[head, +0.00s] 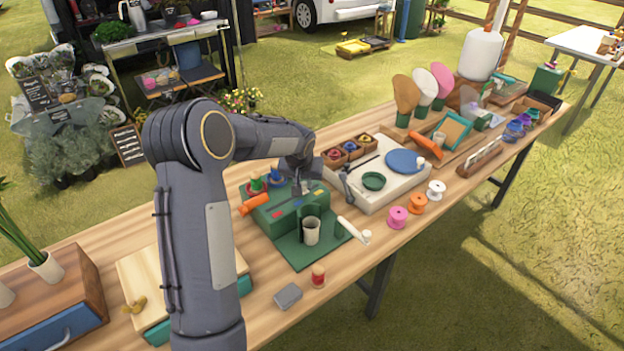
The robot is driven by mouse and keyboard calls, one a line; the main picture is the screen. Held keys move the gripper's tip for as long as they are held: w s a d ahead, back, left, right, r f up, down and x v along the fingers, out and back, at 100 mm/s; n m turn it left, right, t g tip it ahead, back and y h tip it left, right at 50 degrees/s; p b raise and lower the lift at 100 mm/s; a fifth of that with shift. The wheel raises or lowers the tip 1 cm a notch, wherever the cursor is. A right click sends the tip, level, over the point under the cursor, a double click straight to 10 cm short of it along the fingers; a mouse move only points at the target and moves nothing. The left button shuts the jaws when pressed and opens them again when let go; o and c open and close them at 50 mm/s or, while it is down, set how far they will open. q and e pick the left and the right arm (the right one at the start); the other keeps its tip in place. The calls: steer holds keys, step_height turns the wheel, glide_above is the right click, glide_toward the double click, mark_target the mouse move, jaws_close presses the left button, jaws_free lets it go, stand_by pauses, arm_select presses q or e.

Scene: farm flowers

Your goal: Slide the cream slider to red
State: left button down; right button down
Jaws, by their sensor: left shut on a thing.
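A green box (290,224) with small coloured marks on its top stands on the wooden table. My right gripper is not in view.
A grey-white cup (311,231) stands at the box front, with a white tube (353,230) beside it. A white board with a blue disc (404,161) stands right.

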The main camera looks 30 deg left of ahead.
arm_select(q)
steer(key=s, duration=0.2)
steer(key=s+a+b, duration=0.1)
steer(key=s, duration=0.1)
steer(key=s+a, duration=0.1)
steer(key=s, duration=0.1)
steer(key=shift+a, duration=0.25)
steer(key=c, duration=1.3)
jaws_free()
steer(key=shift+b+v, duration=0.45)
steer(key=shift+v, duration=3.45)
